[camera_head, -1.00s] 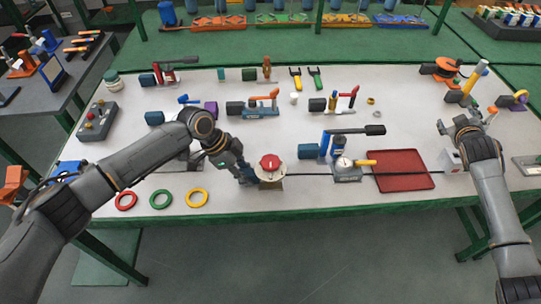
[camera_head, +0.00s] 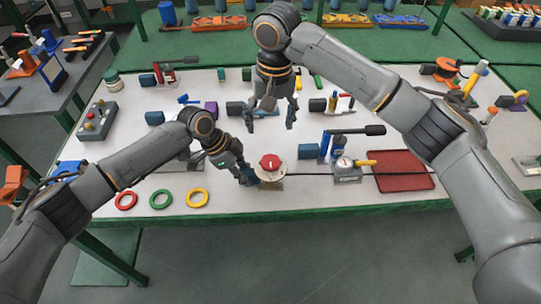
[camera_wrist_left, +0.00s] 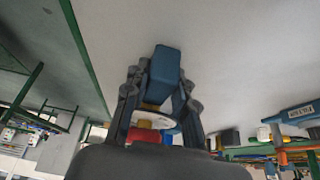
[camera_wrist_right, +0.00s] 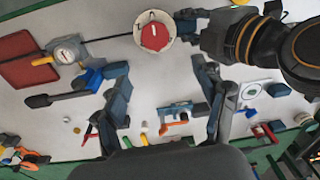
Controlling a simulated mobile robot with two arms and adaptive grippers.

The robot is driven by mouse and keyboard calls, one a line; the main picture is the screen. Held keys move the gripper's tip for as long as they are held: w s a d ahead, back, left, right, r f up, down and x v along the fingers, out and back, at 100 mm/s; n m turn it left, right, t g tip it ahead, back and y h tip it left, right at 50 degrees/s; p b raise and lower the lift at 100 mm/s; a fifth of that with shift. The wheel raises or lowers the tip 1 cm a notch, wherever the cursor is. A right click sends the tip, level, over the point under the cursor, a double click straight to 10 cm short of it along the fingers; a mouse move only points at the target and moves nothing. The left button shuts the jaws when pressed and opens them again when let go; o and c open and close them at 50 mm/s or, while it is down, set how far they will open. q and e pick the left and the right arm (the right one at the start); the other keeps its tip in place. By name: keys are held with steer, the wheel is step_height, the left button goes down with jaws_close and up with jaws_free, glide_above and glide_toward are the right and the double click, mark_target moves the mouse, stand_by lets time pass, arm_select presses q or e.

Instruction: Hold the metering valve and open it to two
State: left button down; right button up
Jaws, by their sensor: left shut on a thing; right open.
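The metering valve, a pale round dial with a red knob (camera_head: 270,162), stands near the table's front edge. Its red knob (camera_wrist_right: 155,36) shows face-on at the top of the right wrist view, with a white pointer mark. My left gripper (camera_head: 248,174) is beside the valve's left side, shut on its blue block (camera_wrist_left: 165,72). In the left wrist view the red knob (camera_wrist_left: 144,134) is partly hidden behind the fingers. My right gripper (camera_head: 270,127) is open and empty, pointing down above the table behind the valve. It does not touch the knob.
A gauge unit (camera_head: 345,164) with a yellow handle and a red tray (camera_head: 402,170) stand right of the valve. Red, green and yellow rings (camera_head: 161,199) lie to its left.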

mark_target(271, 161)
steer(key=shift+h, duration=0.3)
steer(key=f, duration=0.7)
steer(key=s+f, duration=0.1)
steer(key=f, duration=0.3)
steer(key=shift+f, duration=0.3)
steer(key=c, duration=1.2)
